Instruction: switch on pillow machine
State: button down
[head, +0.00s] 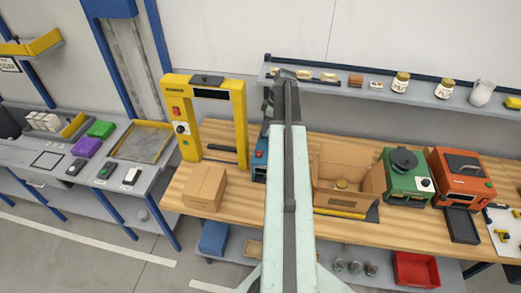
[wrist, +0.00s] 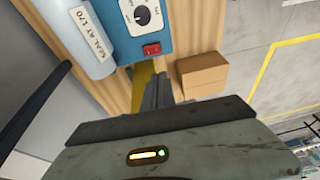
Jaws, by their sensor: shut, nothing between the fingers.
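In the head view only a strip of the blue machine (head: 260,160) shows beside my arm. My gripper (wrist: 156,80) is shut and empty, its fingers just below the red switch in the picture, apparently apart from it. The switch's on or off position cannot be told.
A closed carton (head: 205,187) and a yellow arch machine (head: 238,105) stand left on the wooden bench. An open carton (head: 330,195), a green machine (head: 407,185) and an orange machine (head: 462,185) stand right. A shelf with jars (head: 401,82) runs along the wall.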

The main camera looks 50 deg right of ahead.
aim_at(257, 155)
jog(key=shift+s+d, duration=0.15)
jog(key=shift+d, duration=0.15)
jog(key=shift+f, duration=0.1)
jog(key=b+x, duration=0.9)
jog(key=s+b+x, duration=0.1)
jog(key=b+x, duration=0.3)
jog(key=shift+d+f+b, duration=0.1)
jog(key=shift+f+b, duration=0.3)
jog(key=shift+f, duration=0.15)
jog(key=shift+r, duration=0.1)
